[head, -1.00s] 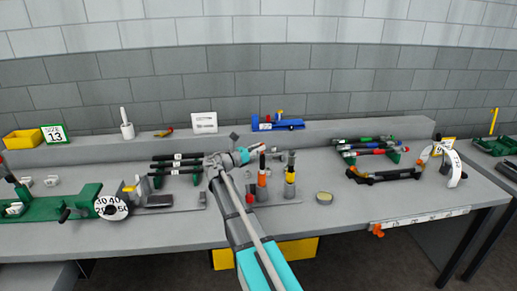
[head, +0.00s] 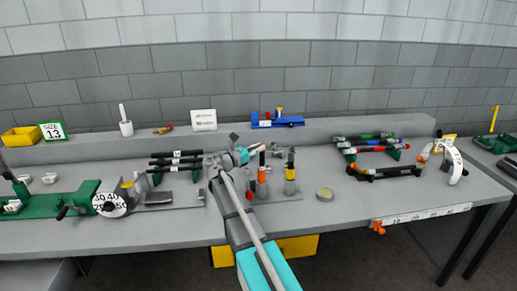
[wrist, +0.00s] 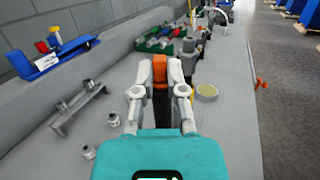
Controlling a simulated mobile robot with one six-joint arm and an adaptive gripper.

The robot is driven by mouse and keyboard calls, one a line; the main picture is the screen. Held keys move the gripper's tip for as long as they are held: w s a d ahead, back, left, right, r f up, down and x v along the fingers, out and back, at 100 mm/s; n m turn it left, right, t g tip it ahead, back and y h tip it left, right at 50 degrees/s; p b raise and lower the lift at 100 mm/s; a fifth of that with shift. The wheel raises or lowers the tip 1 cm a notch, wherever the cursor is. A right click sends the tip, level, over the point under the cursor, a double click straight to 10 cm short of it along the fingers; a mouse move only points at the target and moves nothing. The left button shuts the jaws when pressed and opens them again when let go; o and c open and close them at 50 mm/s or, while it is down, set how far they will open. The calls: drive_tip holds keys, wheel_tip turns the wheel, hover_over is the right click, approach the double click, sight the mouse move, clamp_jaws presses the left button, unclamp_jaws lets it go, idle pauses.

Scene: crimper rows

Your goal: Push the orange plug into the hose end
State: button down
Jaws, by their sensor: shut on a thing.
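My gripper (wrist: 160,76) is shut on the orange plug (wrist: 160,66), which stands upright between the two fingertips in the wrist view. A black upright piece (wrist: 160,103), apparently the hose end, shows directly below the plug. The plug and the black piece line up, but I cannot tell how deep the plug sits. In the head view my gripper (head: 255,151) is at the top of a black hose (head: 262,159) held upright in an orange clamp (head: 262,175). The plug is too small to make out clearly there.
A second upright post (head: 290,175) stands just right of the hose. A round tin (head: 324,194) lies further right. Racks of dark hoses (head: 372,150) stand at the right and others (head: 178,160) at the left. A blue holder (head: 277,122) is on the back ledge.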

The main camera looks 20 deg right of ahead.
drive_tip(key=shift+f, duration=0.35)
drive_tip(key=c, duration=0.6)
unclamp_jaws()
drive_tip(key=shift+r, duration=0.2)
wheel_tip(320, 180, up, 9)
drive_tip(key=p, duration=0.9)
drive_tip(key=s+a+f+n+y+b, duration=0.1)
drive_tip(key=s+a+f+y, duration=0.1)
drive_tip(key=s+f+y, duration=0.5)
drive_tip(key=s+a+f+y, duration=0.3)
drive_tip(key=s+f, duration=0.1)
drive_tip(key=f, duration=0.4)
drive_tip(key=shift+s+a+f+n+g+y, duration=0.3)
drive_tip(key=shift+s+a+f+n+y, duration=0.4)
drive_tip(key=shift+s+a+f+y, duration=1.05)
drive_tip(key=shift+s+a+f+n+g+y, duration=0.3)
drive_tip(key=shift+s+a+f+n+y, duration=0.4)
drive_tip(key=shift+s+a+y, duration=1.15)
drive_tip(key=shift+s+a+f+n+g+y, duration=0.3)
drive_tip(key=shift+s+a+f+n+y, duration=0.7)
drive_tip(key=shift+a, duration=1.55)
